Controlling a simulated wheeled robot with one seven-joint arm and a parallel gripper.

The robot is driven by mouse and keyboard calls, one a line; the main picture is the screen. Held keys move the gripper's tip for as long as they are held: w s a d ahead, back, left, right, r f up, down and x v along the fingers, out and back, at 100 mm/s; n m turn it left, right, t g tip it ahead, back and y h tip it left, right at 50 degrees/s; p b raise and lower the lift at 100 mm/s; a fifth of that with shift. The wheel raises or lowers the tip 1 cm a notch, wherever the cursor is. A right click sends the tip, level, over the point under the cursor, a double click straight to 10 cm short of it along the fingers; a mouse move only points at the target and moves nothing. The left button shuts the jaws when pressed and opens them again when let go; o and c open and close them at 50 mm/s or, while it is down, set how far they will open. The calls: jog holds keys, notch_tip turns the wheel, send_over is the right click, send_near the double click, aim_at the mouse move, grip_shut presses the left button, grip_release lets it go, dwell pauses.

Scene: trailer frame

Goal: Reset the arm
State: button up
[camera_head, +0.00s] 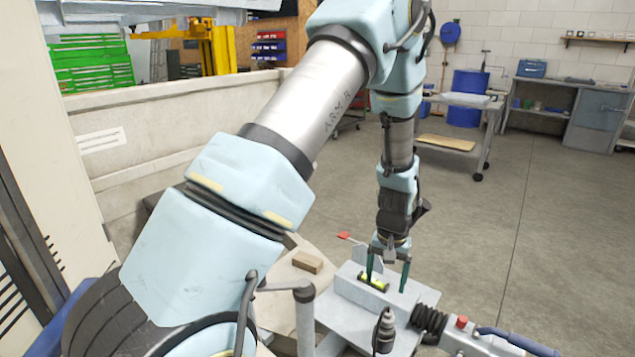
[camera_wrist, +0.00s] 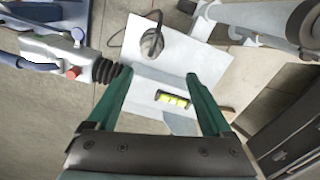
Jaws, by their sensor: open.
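My arm reaches down from the top of the head view. My gripper (camera_head: 388,277) has two green fingers that point down over a light grey metal plate or frame (camera_head: 345,318). The gripper is open, with a wide gap between the fingers in the wrist view (camera_wrist: 160,90). A small yellow-green spirit level (camera_head: 373,282) lies on the metal below the fingers. In the wrist view the level (camera_wrist: 173,100) shows beyond and between the fingertips, and nothing is held. Whether a fingertip touches the metal cannot be told.
A dark drill-like tool (camera_head: 384,330) stands at the plate's front. A red-buttoned fitting with a black bellows (camera_head: 431,320) is on the right. A wooden block (camera_head: 307,262) lies to the left. A work trolley (camera_head: 462,140) stands behind; the floor at right is clear.

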jog(key=w+a+r+n+p, duration=0.1)
jog(key=w+a+r+n, duration=0.1)
jog(key=a+r, duration=1.3)
jog(key=s+a+r+n, duration=0.1)
jog(key=s+a+r, duration=0.2)
jog(key=a, duration=0.3)
jog(key=s+a+r+n+t+p, duration=0.1)
jog(key=s+a+r, duration=0.2)
jog(key=a, duration=0.4)
jog(key=shift+s+a+t, duration=0.25)
jog(key=shift+s+t, duration=0.05)
jog(key=shift+s, duration=0.1)
